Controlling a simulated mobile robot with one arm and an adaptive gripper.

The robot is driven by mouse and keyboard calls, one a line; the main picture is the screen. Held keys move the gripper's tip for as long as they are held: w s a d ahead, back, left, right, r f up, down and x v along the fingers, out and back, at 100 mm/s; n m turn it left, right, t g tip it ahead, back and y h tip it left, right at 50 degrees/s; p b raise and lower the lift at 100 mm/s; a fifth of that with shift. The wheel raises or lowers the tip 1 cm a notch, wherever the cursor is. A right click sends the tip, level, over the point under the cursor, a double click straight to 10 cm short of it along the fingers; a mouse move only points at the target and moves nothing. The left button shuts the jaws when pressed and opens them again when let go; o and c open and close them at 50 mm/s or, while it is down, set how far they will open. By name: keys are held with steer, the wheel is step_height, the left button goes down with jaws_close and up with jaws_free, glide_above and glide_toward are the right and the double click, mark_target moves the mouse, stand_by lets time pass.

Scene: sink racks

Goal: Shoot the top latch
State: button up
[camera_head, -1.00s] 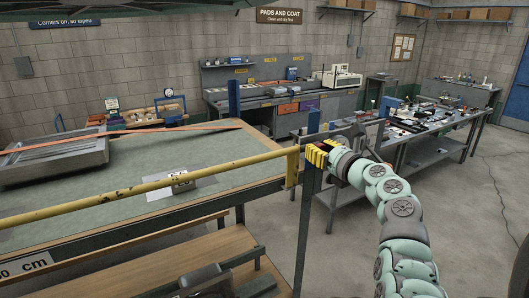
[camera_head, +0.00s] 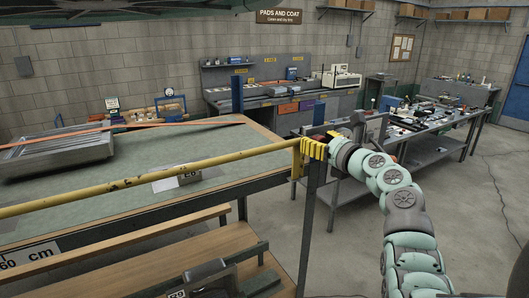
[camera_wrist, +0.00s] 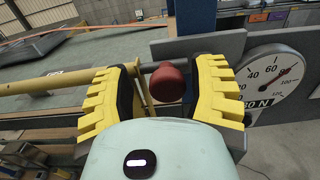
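A dark red round knob (camera_wrist: 167,83) on a thin grey rod shows in the wrist view, between my two yellow ribbed fingers, with a visible gap on each side. The knob appears to belong to the latch at the end of a long yellow bar (camera_head: 150,180). The bar also shows at the left in the wrist view (camera_wrist: 60,82). In the head view my gripper (camera_head: 313,149) is at the bar's right end, by a dark post (camera_head: 309,225), and hides the knob there. My gripper is open around the knob. I cannot tell how far the rod is slid.
A round dial gauge (camera_wrist: 276,80) stands close to the right of my fingers. The green-topped bench (camera_head: 220,150) lies behind the bar, with a metal rack (camera_head: 60,152) on it. A cluttered steel table (camera_head: 425,140) stands at the right. Open floor (camera_head: 475,230) lies right of my arm.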

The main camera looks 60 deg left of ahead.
steer(key=shift+o, duration=0.2)
steer(key=shift+d, duration=0.1)
steer(key=shift+d, duration=0.25)
steer(key=d, duration=1.1)
steer(key=shift+s+d, duration=0.15)
steer(key=shift+s, duration=0.25)
steer(key=shift+s, duration=0.1)
